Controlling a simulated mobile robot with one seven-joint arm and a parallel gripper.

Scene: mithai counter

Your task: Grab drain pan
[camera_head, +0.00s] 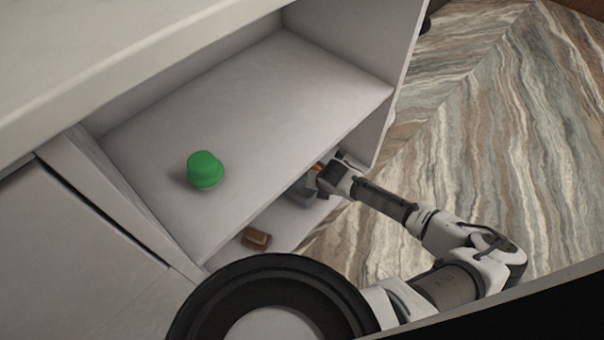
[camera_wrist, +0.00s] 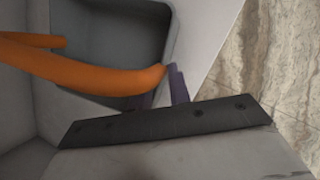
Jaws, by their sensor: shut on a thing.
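The drain pan is a grey, open box-like pan (camera_head: 302,194) on the lower shelf, partly hidden by the upper shelf and my gripper. In the wrist view its dark grey inside (camera_wrist: 140,28) shows at the top. My gripper (camera_head: 322,180) reaches in under the upper shelf from the right. In the wrist view its narrow purple fingers (camera_wrist: 164,88) are shut at the pan's near right corner, seemingly with the pan's wall between them. A curved orange piece (camera_wrist: 95,72) crosses over the pan from the left; I cannot tell whether it is attached.
A green-capped round container (camera_head: 205,169) stands on the upper shelf (camera_head: 270,110). A small brown block (camera_head: 256,238) lies on the lower shelf, left of the pan. The cabinet's right side panel (camera_head: 398,85) is close to my arm. The marbled floor (camera_head: 480,130) at right is clear.

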